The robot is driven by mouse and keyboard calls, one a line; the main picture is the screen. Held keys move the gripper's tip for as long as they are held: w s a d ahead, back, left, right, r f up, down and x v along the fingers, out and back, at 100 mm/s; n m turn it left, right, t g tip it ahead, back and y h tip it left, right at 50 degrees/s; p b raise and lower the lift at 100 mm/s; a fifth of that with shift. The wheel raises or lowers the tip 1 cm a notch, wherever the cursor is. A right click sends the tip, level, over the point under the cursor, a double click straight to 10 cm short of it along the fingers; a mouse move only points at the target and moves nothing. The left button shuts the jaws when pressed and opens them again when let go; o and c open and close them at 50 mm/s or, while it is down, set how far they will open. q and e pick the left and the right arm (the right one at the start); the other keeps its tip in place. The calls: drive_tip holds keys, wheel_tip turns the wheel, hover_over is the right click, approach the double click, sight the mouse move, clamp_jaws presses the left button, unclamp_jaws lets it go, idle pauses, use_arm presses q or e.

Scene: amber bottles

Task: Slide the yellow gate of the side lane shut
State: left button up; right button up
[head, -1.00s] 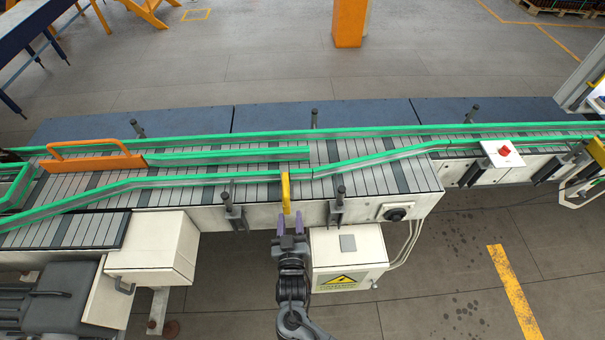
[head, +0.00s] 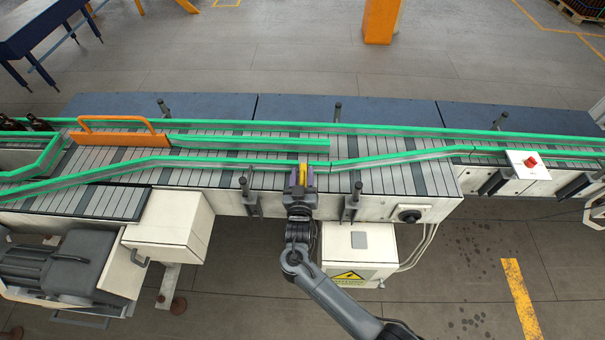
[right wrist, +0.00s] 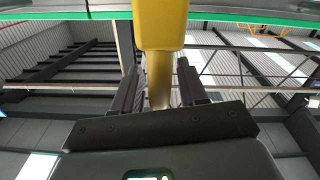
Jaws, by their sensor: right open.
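The yellow gate (head: 304,172) shows as a small yellow upright piece at the near green rail of the conveyor, partly hidden by my gripper. It also shows in the right wrist view (right wrist: 160,25), large and close. My right gripper (head: 302,182) is at the gate, coming from the near side. In the right wrist view its two fingers (right wrist: 160,88) are apart, one on each side of the yellow bar; whether they touch it I cannot tell. My left gripper is not in view.
Dark bottles (head: 38,124) are at the far left edge. A white box with a red button (head: 531,162) is at right. A white cabinet (head: 358,250) stands below the conveyor.

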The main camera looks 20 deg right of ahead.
drive_tip(key=shift+w+d, duration=0.1)
drive_tip(key=shift+w, duration=0.1)
clamp_jaws()
idle(0.3)
